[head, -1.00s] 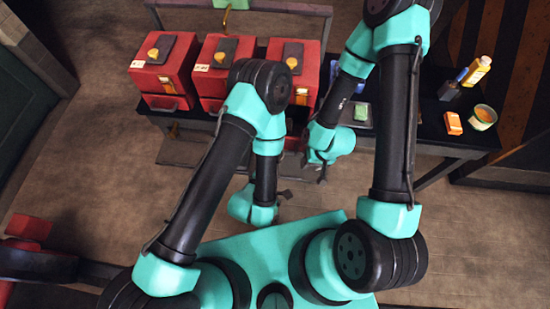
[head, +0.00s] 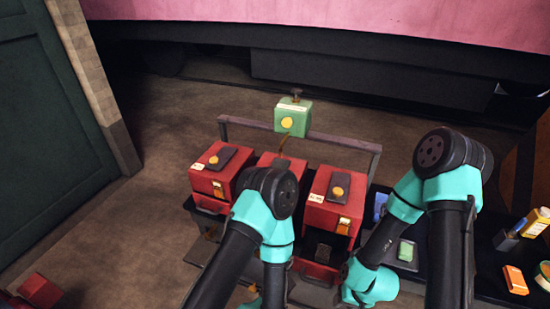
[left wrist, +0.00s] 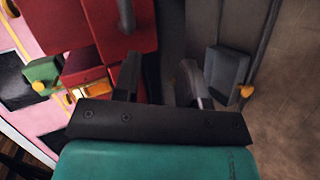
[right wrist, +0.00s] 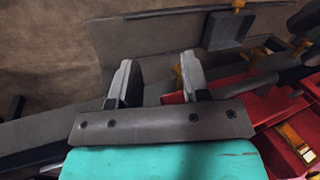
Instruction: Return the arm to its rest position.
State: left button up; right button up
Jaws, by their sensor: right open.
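My left arm (head: 245,240) reaches in from the bottom of the head view, and its gripper is out of sight there. In the left wrist view my left gripper (left wrist: 160,78) has its fingers apart with nothing between them. A red box (left wrist: 108,30) shows just beyond its fingers. My right arm (head: 445,240) is bent at the right of the head view, with its teal wrist low beside the bench. In the right wrist view my right gripper (right wrist: 157,78) is open and empty, with dark grey surfaces beyond it.
Red boxes (head: 335,195) stand on the dark bench, with a grey rail behind them. A green box (head: 293,117) is at the rail.

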pick_arm(q)
jog(key=w+a+f+m+g+y, duration=0.2)
jog(key=a+m+g+y, duration=0.15)
jog(key=a, duration=1.05)
jog(key=s+a+m+g, duration=0.3)
jog(key=s+a+g, duration=0.2)
jog(key=a, duration=0.7)
jog(key=shift+s+r+g+y, duration=0.35)
jog(key=shift+s+r, duration=0.05)
jog(key=shift+s, duration=0.3)
jog(key=w+d+n+t+h, duration=0.1)
jog(key=d+t, duration=0.3)
jog(key=d, duration=0.8)
jog(key=w+d+n+t+h, duration=0.2)
jog(key=w+d+n+t, duration=0.2)
jog(key=d, duration=0.8)
jog(key=shift+r+n, duration=0.3)
jog(key=shift+n, duration=0.05)
